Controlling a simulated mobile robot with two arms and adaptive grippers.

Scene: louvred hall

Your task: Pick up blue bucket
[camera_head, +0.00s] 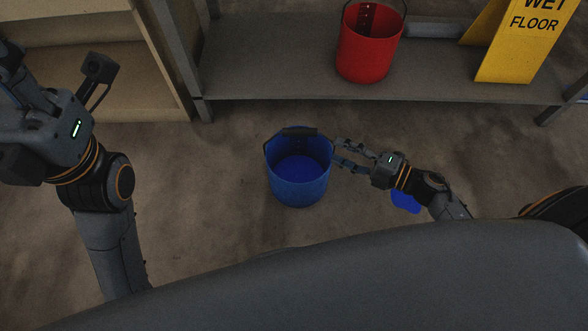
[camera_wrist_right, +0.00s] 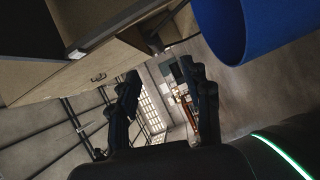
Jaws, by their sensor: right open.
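The blue bucket (camera_head: 298,187) stands upright on the floor in the middle of the head view, its dark handle lying at the far side of its rim. My right gripper (camera_head: 341,153) is open, with its fingertips close to the bucket's right rim; whether they touch cannot be told. In the right wrist view the open fingers (camera_wrist_right: 163,82) have nothing between them, and part of the blue bucket (camera_wrist_right: 247,35) shows at upper right. My left gripper (camera_head: 58,80) is open and empty at the far left, away from the bucket.
A red bucket (camera_head: 368,50) and a yellow wet floor sign (camera_head: 508,50) stand on a grey shelf (camera_head: 270,75) behind. A blue object (camera_head: 404,201) is partly hidden under my right arm. A beige cabinet (camera_head: 110,85) stands back left.

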